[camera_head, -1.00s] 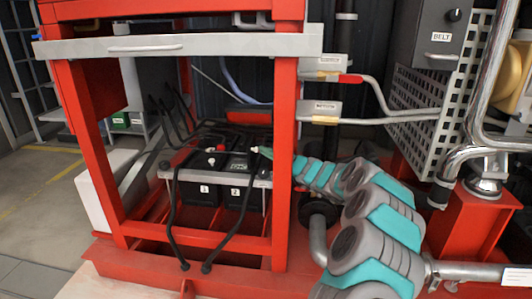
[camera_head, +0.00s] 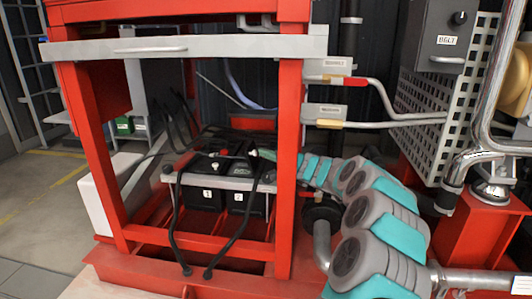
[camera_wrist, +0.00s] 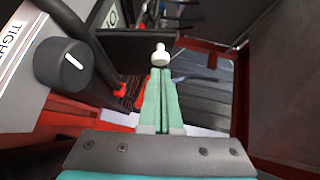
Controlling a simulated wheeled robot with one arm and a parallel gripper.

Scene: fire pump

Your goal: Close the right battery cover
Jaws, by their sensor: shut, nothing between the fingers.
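Two black batteries stand in the lower part of the red frame in the head view, labelled 1 (camera_head: 205,196) and 2 (camera_head: 238,198). Red pieces show on top near the terminals. I cannot tell which piece is the right battery cover. My gripper (camera_head: 262,154) reaches in from the right, behind the frame's right post, to the top of battery 2. In the wrist view my gripper (camera_wrist: 161,75) is shut and empty. A small pale rounded tip (camera_wrist: 160,56) shows at the ends of the fingers. A red piece (camera_wrist: 120,89) lies to their left.
The red frame's right post (camera_head: 288,160) stands close to my arm. Black cables (camera_head: 235,235) hang over the battery front. A dark knob (camera_wrist: 73,64) is at the wrist view's left. Pipes and valve handles (camera_head: 375,120) are above my arm.

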